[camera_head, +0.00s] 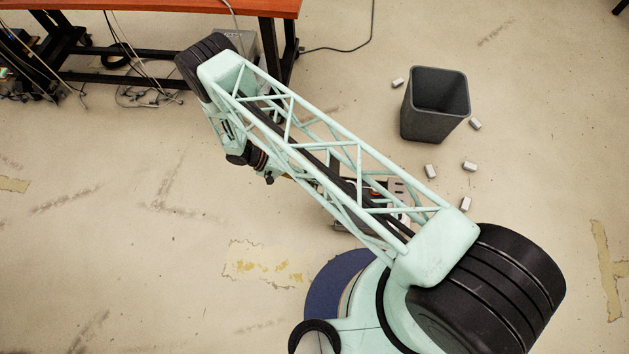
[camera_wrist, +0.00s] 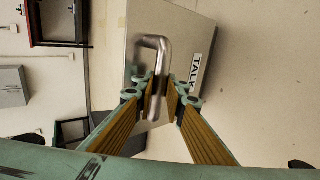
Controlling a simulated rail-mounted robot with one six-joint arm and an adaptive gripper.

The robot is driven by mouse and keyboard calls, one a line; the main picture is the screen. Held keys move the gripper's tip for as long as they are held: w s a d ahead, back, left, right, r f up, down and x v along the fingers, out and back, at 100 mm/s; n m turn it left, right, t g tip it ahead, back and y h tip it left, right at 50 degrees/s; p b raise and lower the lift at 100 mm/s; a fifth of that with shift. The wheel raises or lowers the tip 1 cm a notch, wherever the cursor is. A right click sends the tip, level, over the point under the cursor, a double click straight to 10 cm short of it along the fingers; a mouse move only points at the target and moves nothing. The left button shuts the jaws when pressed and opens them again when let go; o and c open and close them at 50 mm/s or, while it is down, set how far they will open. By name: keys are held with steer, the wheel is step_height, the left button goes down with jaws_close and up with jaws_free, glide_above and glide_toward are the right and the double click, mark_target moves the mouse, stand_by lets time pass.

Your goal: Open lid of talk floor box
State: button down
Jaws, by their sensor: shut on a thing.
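The talk floor box (camera_wrist: 187,32) is pale grey and fills the middle of the wrist view. A white label reading "TALK" (camera_wrist: 195,72) is on its right part. A bent metal handle (camera_wrist: 165,52) stands out from the box. My gripper (camera_wrist: 160,92) has its two wood-coloured fingers on either side of the handle's lower part and is shut on it. I cannot tell if the lid is lifted. In the head view my gripper's end is partly hidden by my own arm, and the box cannot be clearly made out there.
A dark bin (camera_head: 436,105) stands on the floor at upper right, with several small white blocks around it. An orange-topped table (camera_head: 170,6) with loose cables beneath is at upper left. A grey cabinet (camera_wrist: 12,88) shows in the wrist view. The left floor is mostly clear.

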steer(key=c, duration=2.8)
jaws_free()
steer(key=shift+a+f, duration=0.1)
steer(key=shift+f, duration=0.15)
steer(key=shift+o, duration=1)
steer(key=shift+r, duration=0.1)
steer(key=shift+a+r, duration=0.1)
steer(key=shift+r, duration=0.05)
steer(key=v, duration=1.1)
steer(key=shift+a+r, duration=0.2)
steer(key=shift+a, duration=0.1)
